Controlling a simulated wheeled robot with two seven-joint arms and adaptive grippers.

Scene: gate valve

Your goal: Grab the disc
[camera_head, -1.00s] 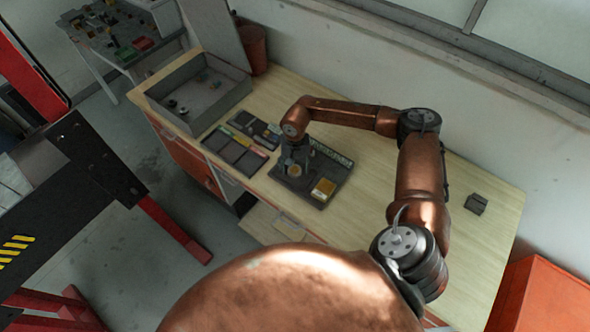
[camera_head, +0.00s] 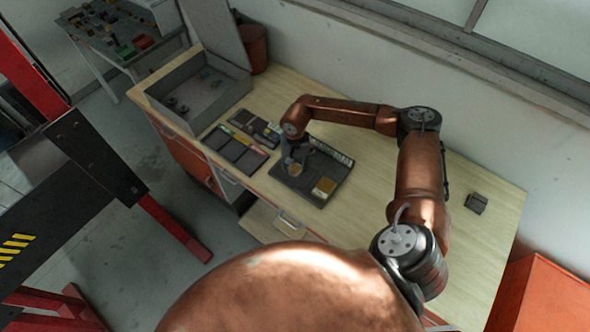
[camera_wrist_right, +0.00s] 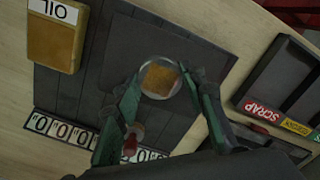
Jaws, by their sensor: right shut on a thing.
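The disc (camera_wrist_right: 160,78) is round with a pale rim and an orange-brown middle. In the right wrist view it sits between the two green-edged fingers of my right gripper (camera_wrist_right: 163,88), which is shut on it. In the head view the disc (camera_head: 295,169) is a small pale spot under my right gripper (camera_head: 294,164), over the dark tray (camera_head: 335,192). I cannot tell whether the disc touches the tray. My left gripper is not in view.
A yellow block marked OIL (camera_wrist_right: 56,32) lies on the tray, near a strip of number tiles (camera_wrist_right: 62,128). A dark tray labelled SCRAP (camera_wrist_right: 295,80) lies beside it. A grey open box (camera_head: 222,97) stands at the bench's far left. The bench's right side is mostly clear.

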